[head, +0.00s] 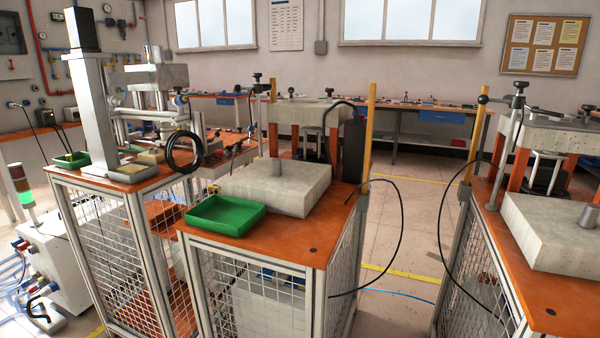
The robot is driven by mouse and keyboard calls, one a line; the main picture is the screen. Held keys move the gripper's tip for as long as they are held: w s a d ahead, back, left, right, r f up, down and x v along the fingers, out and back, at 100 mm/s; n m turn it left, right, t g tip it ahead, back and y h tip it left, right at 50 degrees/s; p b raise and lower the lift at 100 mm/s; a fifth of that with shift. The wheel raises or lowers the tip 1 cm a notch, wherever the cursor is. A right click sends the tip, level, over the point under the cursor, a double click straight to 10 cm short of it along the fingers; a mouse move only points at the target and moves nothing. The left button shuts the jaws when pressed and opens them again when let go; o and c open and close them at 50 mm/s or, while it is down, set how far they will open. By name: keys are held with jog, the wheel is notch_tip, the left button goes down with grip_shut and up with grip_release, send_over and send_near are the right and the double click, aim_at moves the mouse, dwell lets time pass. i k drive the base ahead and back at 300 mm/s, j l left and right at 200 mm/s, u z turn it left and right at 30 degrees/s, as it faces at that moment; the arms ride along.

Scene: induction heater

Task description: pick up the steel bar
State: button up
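I cannot make out with certainty which thing is the steel bar. A similar grey cylinder (589,215) stands on the pale block (560,236) of the right bench. A green tray (225,216) sits at the front left of the middle bench and looks empty. My gripper is not in view.
A floor gap with hanging black cables (402,220) separates the middle and right benches. A yellow post (369,125) rises beside the middle bench.

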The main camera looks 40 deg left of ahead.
aim_at(276, 162)
jog(key=u, duration=1.6)
